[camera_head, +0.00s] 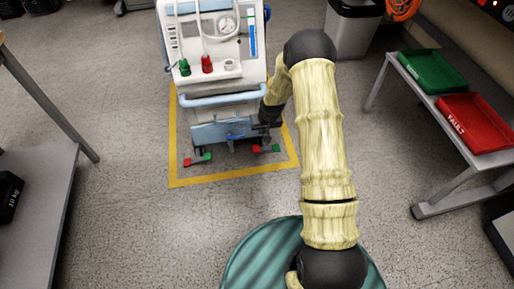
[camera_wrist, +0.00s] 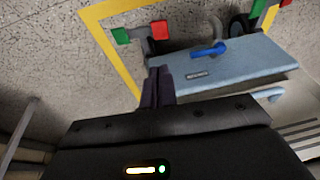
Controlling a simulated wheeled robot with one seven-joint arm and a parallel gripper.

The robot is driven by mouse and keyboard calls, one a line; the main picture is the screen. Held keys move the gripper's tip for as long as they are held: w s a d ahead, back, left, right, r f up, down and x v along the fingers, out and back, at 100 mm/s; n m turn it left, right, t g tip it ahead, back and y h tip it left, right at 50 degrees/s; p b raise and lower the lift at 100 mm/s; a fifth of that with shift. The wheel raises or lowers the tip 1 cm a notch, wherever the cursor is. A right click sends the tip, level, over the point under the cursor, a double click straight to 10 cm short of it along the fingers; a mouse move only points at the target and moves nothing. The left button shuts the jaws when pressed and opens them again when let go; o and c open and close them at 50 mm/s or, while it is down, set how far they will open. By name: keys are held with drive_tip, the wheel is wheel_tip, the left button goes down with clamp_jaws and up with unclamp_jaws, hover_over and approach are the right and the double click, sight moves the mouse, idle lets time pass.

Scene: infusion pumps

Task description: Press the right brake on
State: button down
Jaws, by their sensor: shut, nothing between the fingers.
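The right brake (camera_head: 265,149) is a floor-level pedal at the front right of the pump cart (camera_head: 215,60), with a red end on the left and a green end on the right. In the wrist view, turned about, this brake (camera_wrist: 140,33) shows at upper left, green end left and red end right. The left brake (camera_head: 198,159) has the same two colours; it is partly cut off at the top right of the wrist view (camera_wrist: 270,6). My gripper (camera_wrist: 159,72) is shut and empty, its tips apart from the right brake in the picture. In the head view it is dark and partly hidden beside the cart's lower right.
A blue lever (camera_wrist: 208,50) sits on the cart's pale blue base panel (camera_wrist: 225,72), between the brakes. Yellow floor tape (camera_head: 235,176) frames the cart. A bench with green (camera_head: 432,70) and red (camera_head: 475,122) trays stands right. Floor in front is clear.

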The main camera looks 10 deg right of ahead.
drive_tip(key=b, duration=0.8)
approach(255, 148)
drive_tip(key=x, duration=0.5)
drive_tip(key=shift+w+d, duration=0.35)
drive_tip(key=shift+d, duration=0.05)
drive_tip(key=shift+a+f+b, duration=0.2)
drive_tip(key=shift+f+b, duration=0.4)
drive_tip(key=shift+f, duration=0.1)
drive_tip(key=shift+a+f+h+p, duration=0.25)
drive_tip(key=shift+a+h+p, duration=0.2)
drive_tip(key=shift+h, duration=0.25)
drive_tip(key=f+h, duration=0.1)
drive_tip(key=a+h+p, duration=0.1)
drive_tip(key=h, duration=0.1)
drive_tip(key=shift+a+f+n, duration=0.1)
drive_tip(key=shift+f+n, duration=0.2)
drive_tip(key=shift+f, duration=0.1)
drive_tip(key=shift+a+f, duration=0.1)
drive_tip(key=shift+f, duration=0.1)
